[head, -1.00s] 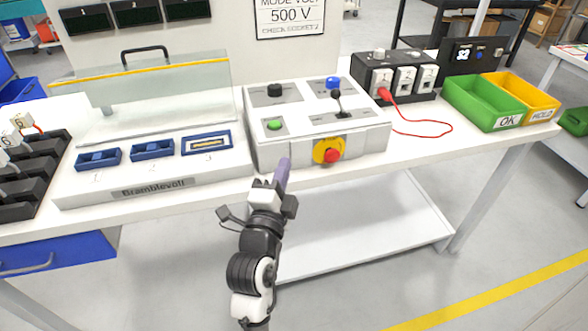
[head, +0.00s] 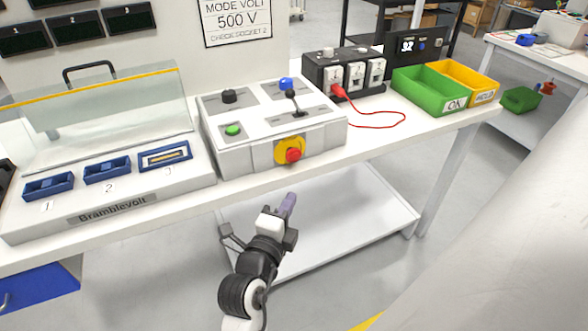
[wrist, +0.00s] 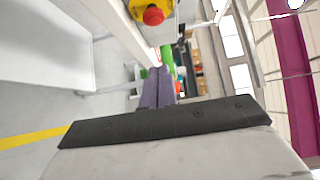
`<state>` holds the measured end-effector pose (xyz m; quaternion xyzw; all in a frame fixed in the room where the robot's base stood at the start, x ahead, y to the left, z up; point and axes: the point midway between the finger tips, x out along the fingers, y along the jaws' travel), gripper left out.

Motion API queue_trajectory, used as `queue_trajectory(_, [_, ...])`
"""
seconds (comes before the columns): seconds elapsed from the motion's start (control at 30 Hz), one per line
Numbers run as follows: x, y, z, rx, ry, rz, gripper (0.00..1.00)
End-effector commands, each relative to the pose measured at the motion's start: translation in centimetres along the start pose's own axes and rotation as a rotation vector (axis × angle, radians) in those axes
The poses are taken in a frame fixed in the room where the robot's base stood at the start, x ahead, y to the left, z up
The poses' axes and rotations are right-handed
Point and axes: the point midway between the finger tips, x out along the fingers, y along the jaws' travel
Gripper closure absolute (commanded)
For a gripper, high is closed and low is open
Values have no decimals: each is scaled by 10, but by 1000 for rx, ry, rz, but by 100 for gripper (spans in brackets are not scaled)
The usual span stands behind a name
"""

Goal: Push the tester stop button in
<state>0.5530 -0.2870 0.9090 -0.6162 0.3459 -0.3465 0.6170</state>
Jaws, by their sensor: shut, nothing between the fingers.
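The red stop button (head: 293,156) sits on a yellow round plate on the front face of the white tester control box (head: 325,138). It also shows at the top of the wrist view (wrist: 153,15), ahead of the fingers and left of their line. My gripper (head: 290,199) is below and in front of the button, apart from it, beyond the table's front edge. Its purple fingers are together with nothing between them, and they also show in the wrist view (wrist: 158,88).
A clear-covered fixture (head: 110,190) stands at left. A socket box with a red cable (head: 385,127) and green and yellow bins stand at right. Floor before the table is open.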

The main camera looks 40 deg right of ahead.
Motion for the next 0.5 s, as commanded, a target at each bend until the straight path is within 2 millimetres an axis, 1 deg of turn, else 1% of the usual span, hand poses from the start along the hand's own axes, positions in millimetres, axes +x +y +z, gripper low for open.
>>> queue_trajectory(0.03, [5,4,0,1,1,-4,100])
queue_trajectory(0.13, [15,4,0,0,0,-5,100])
queue_trajectory(0.17, [21,-2,-1,-1,1,-4,100])
queue_trajectory(0.2, [31,-5,-1,-2,2,1,100])
queue_trajectory(0.3, [54,-5,-1,-3,2,0,100])
queue_trajectory(0.5, [94,-5,0,-2,0,0,100])
